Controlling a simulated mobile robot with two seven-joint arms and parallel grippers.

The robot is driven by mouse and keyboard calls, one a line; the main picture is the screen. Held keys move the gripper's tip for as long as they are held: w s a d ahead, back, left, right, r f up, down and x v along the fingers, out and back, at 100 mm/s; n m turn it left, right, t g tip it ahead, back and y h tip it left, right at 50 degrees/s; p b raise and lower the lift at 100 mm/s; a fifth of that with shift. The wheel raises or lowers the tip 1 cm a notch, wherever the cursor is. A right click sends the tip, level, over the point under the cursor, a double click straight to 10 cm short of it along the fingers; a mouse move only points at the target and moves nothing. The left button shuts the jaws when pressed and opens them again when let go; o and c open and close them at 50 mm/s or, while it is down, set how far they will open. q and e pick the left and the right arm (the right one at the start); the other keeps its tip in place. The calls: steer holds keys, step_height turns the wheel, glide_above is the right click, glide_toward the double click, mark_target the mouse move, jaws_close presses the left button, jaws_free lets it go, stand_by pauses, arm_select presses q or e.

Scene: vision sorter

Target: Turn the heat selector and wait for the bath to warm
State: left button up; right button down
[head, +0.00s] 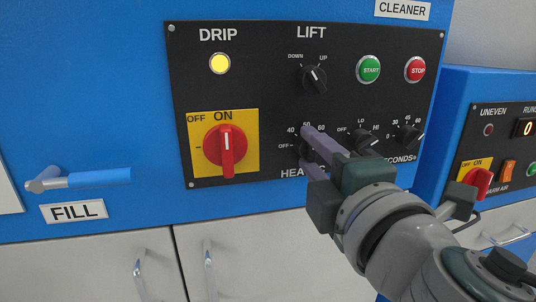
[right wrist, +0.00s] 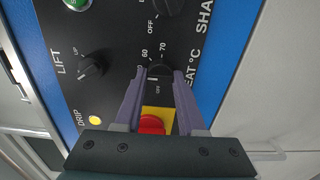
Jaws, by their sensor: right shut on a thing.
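The black heat selector knob (right wrist: 160,72) sits on the black control panel (head: 260,95), in a dial marked OFF to 70 °C. My right gripper (right wrist: 159,76) is shut on the knob, with one purple finger on each side of it in the right wrist view. In the head view the right gripper (head: 311,140) reaches in from the lower right and its fingers cover most of the knob and part of the HEAT label. The knob's exact setting is hard to read. My left gripper is not in view.
Left of the heat knob is a red main switch (head: 226,147) on a yellow plate, turned to ON. The yellow DRIP lamp (head: 220,63) is lit. The LIFT knob (head: 315,78), START button (head: 370,69) and STOP button (head: 415,69) sit above. Two more knobs are close at the right.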

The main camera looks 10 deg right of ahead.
stand_by(0.4)
steer(key=c, duration=0.5)
jaws_free()
steer(key=shift+s+d, duration=0.2)
steer(key=shift+s, duration=4.8)
